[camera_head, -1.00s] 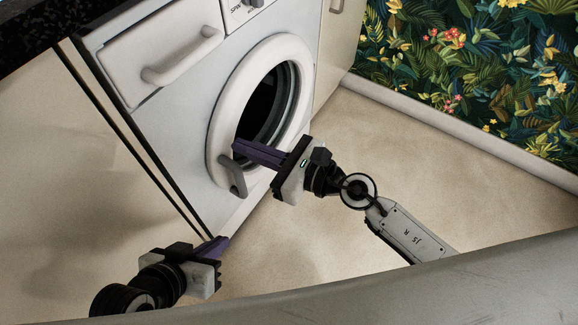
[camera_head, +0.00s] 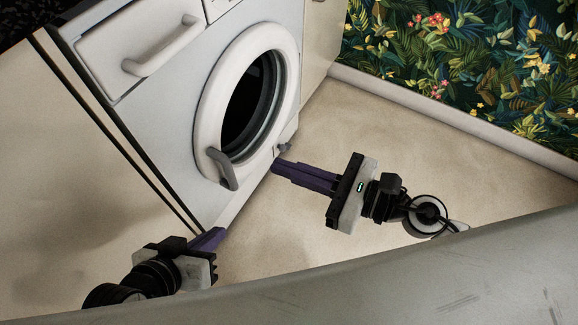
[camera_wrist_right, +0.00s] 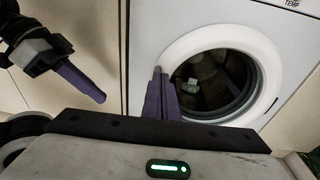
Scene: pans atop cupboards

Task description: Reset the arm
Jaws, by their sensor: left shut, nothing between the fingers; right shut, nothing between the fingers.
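My right gripper (camera_head: 277,167) is shut and empty in the head view, its purple fingers together over the floor to the right of the washing machine. Its fingers also show in the right wrist view (camera_wrist_right: 160,82), in front of the machine's front. My left gripper (camera_head: 222,232) is shut and empty at the lower left of the head view, close to the foot of the cupboards. It also shows in the right wrist view (camera_wrist_right: 102,98), at the upper left.
The white washing machine (camera_head: 175,95) has a round door ring (camera_head: 212,110) with a grey handle (camera_head: 222,170). Beige cupboards (camera_head: 60,150) flank it. A leafy patterned wall (camera_head: 450,60) is at the upper right. The floor (camera_head: 350,125) between is clear.

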